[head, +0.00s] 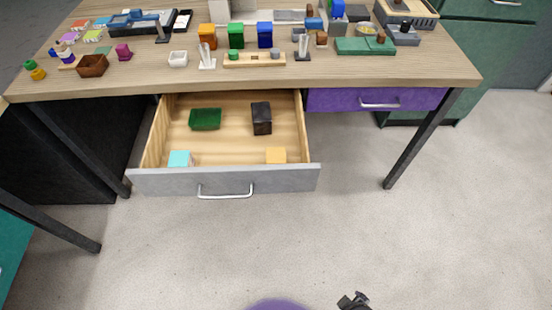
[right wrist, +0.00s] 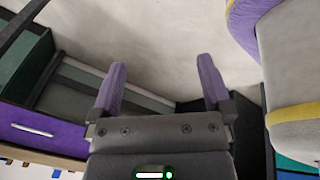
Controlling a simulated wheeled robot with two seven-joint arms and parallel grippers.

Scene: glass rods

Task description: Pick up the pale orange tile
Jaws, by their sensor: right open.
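A pale orange piece (head: 276,155) lies in the open drawer, at its front right, just behind the front panel. The panel hides its lower part, so I cannot tell how thick it is. A small orange-red tile (head: 80,22) lies on the desk at the far left among other coloured tiles. My right gripper (right wrist: 160,78) is open in the right wrist view, with nothing between its purple fingers. It is far from the drawer. My left gripper is not in view.
The open drawer (head: 224,184) also holds a green tray (head: 205,119), a black block (head: 262,118) and a cyan piece (head: 180,158). A purple drawer (head: 340,99) beside it is shut. The desk (head: 400,71) above is crowded. The floor in front is clear.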

